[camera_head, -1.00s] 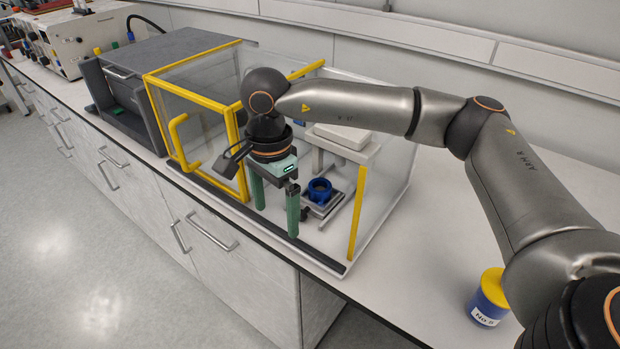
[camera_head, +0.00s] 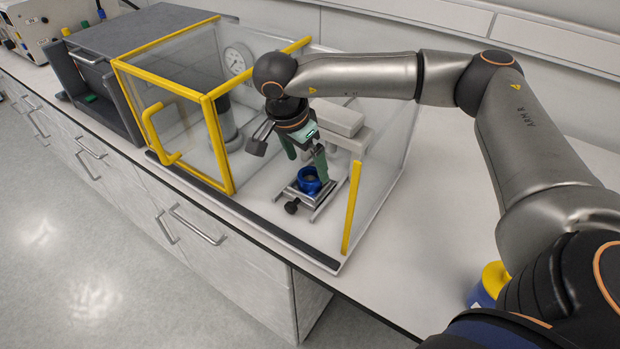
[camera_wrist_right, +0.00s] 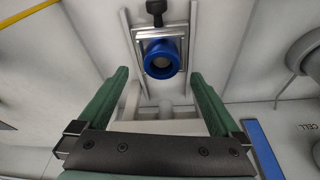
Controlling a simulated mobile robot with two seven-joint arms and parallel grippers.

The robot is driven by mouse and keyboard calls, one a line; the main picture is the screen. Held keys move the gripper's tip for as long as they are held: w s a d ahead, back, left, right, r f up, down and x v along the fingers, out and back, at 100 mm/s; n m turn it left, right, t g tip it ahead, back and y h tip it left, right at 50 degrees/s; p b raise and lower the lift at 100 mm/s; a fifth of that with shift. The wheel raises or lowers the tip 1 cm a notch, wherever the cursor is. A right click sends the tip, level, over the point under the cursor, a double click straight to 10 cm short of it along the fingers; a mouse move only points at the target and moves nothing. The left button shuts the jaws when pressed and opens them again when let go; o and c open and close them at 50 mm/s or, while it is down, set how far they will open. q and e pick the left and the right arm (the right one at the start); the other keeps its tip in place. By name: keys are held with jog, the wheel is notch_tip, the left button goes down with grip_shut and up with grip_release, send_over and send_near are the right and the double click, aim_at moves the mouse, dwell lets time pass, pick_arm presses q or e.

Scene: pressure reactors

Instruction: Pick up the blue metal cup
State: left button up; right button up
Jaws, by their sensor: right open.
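The blue metal cup (camera_head: 309,181) sits on a small metal stand (camera_head: 318,204) inside the clear enclosure with yellow edges. My right gripper (camera_head: 307,166) has green fingers and is open and empty, just above and behind the cup in the head view. In the right wrist view the cup (camera_wrist_right: 162,59) lies ahead, between the lines of the two open fingers (camera_wrist_right: 158,82) and beyond their tips, apart from them. The cup's open top faces the wrist camera. My left gripper is not in view.
The enclosure's yellow-framed door (camera_head: 175,137) stands left of my right arm; a yellow post (camera_head: 351,208) is at its right front. A round gauge (camera_head: 236,62) and a white device (camera_head: 342,122) are inside. A blue jar with a yellow lid (camera_head: 491,282) is partly hidden by my arm.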

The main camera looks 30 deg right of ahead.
aim_at(311, 179)
jog(key=x, duration=0.4)
jog(key=shift+w+f, duration=0.1)
jog(key=shift+f, duration=0.2)
jog(key=shift+a, duration=0.1)
jog(key=c, duration=1.5)
jog(key=shift+c, duration=0.4)
jog(key=shift+r, duration=0.1)
